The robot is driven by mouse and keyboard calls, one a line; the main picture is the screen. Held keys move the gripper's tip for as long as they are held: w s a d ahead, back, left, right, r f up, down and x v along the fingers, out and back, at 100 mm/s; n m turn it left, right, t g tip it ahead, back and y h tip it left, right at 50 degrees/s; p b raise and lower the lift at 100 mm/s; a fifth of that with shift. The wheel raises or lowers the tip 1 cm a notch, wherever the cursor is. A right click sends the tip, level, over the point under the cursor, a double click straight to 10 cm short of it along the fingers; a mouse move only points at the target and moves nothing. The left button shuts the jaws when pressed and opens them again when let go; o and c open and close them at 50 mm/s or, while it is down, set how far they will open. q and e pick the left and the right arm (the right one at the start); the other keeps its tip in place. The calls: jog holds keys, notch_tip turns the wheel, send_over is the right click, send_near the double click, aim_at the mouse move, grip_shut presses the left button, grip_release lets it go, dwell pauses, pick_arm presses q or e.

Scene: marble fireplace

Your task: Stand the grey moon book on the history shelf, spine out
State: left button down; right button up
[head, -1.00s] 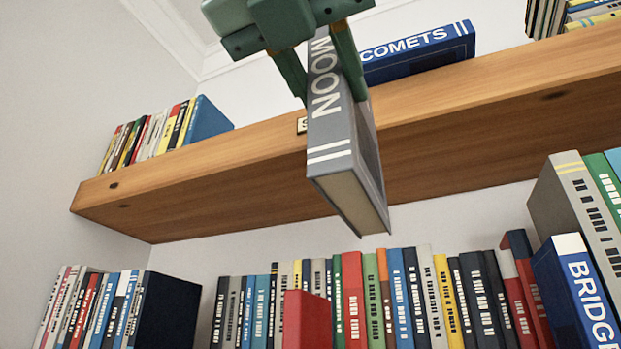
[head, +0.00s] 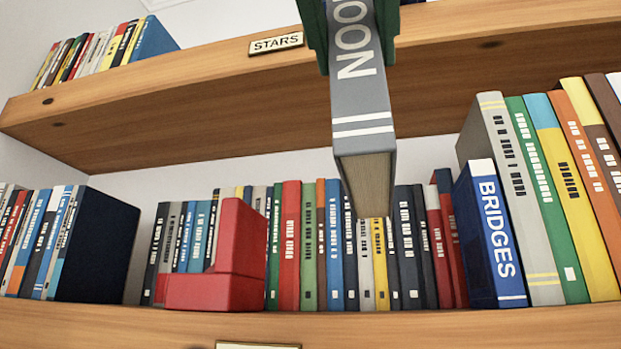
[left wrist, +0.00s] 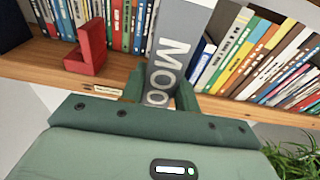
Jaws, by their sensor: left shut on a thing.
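The grey moon book (head: 362,110) hangs upright in my left gripper (head: 358,30), spine facing me, its lower end in front of the lower row of books. In the left wrist view the book (left wrist: 180,35) sits between the two green fingers (left wrist: 160,88). The upper shelf (head: 230,95) carries a STARS label (head: 276,43). The lower shelf (head: 120,325) has a label plate at its front edge, cut off in the head view, its words not readable. My right gripper is out of view.
On the lower shelf a red L-shaped bookend (head: 225,285) stands left of centre, before a row of books at the back. A blue BRIDGES book (head: 488,235) and several taller books stand at right. A dark block (head: 100,245) ends the left row. Bare shelf shows between them.

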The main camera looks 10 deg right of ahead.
pick_arm(q)
jog(key=s+d+f+b, duration=0.1)
jog(key=d+f+b, duration=0.1)
jog(key=f, duration=0.4)
jog(key=shift+s+d+b, duration=0.25)
jog(key=shift+d+b, duration=0.05)
jog(key=shift+d, duration=0.55)
jog(key=shift+w, duration=0.1)
jog(key=r+p+x, duration=0.2)
jog(key=p+x, duration=0.2)
jog(key=x, duration=1.4)
jog(key=shift+w+d, duration=0.25)
jog(key=shift+w, duration=0.3)
jog(key=shift+f, duration=0.15)
jog(key=shift+f+b, duration=0.45)
jog(key=shift+b, duration=0.3)
jog(key=shift+f, duration=0.25)
